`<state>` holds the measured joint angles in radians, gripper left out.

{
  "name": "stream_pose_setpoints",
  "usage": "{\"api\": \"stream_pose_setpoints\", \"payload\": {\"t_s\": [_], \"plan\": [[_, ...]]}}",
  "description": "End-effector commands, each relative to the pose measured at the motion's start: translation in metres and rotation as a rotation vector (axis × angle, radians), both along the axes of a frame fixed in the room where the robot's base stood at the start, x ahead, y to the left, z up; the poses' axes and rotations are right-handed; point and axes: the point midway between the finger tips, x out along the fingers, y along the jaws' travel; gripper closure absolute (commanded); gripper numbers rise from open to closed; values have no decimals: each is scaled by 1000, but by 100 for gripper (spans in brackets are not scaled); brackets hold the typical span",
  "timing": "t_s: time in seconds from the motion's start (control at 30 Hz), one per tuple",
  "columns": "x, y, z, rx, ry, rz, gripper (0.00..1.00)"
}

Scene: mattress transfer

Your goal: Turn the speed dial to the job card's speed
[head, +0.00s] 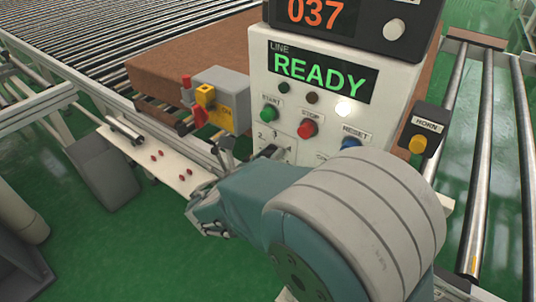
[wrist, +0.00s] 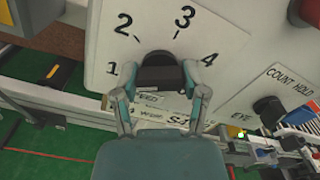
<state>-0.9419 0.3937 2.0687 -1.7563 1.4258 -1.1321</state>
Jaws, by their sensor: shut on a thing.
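The speed dial (wrist: 160,74) is a dark knob on the white panel, with the numbers 1, 2, 3 and 4 around it in the wrist view. My gripper (wrist: 160,82) has one finger on each side of the knob and is shut on it. I cannot tell which number the knob points to. A printed label (wrist: 178,121) below the dial is partly hidden by my fingers. In the head view, the numbers 2, 3 and 4 show on the control box (head: 250,120), and my arm covers much of the dial area. I cannot make out a job card.
The line display (head: 318,70) reads READY, below a 037 readout (head: 316,14). Green start (head: 270,112), red stop (head: 307,128) and blue reset (head: 350,144) buttons sit near the dial. A yellow horn button (head: 417,145) is at right. Roller conveyors (head: 110,32) lie behind.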

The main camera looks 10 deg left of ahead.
Motion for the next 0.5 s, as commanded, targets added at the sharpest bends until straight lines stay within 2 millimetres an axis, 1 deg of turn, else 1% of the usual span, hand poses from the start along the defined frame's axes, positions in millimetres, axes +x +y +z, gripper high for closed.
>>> {"api": "stream_pose_setpoints", "payload": {"t_s": [0.03, 0.27, 0.5], "plan": [[0, 0, -3, 18, 0, 2, 91], [0, 1, -4, 169, -61, 2, 91], [0, 1, -5, 377, -146, 2, 91]]}}
